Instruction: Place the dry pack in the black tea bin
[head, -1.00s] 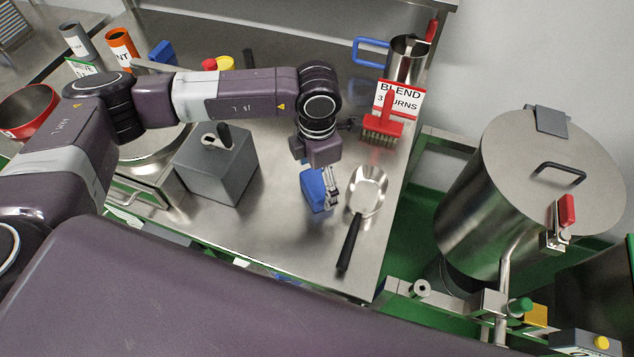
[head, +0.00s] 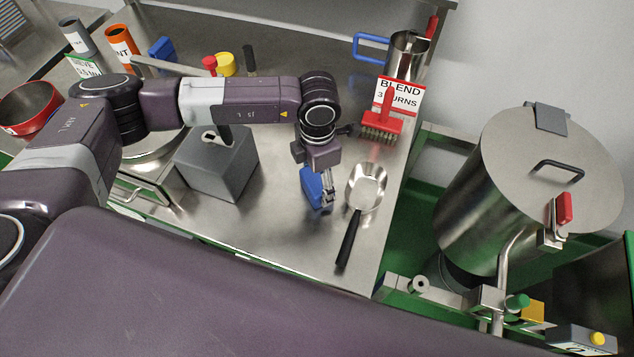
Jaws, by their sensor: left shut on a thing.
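My left gripper (head: 327,198) points down over the right part of the steel table. It is shut on a small blue object (head: 312,189), which may be the dry pack; no label on it can be read. The gripper hides part of this object, and I cannot tell whether it touches the table. A steel scoop (head: 367,187) with a black handle lies just right of the gripper. No bin that I can make out as the black tea bin shows. My right gripper is not in view.
A grey box (head: 216,172) stands left of the gripper. A red brush (head: 382,125), a BLEND sign (head: 399,95) and a steel jug (head: 407,55) stand behind it. A large lidded steel drum (head: 487,190) stands right of the table. The table's front middle is clear.

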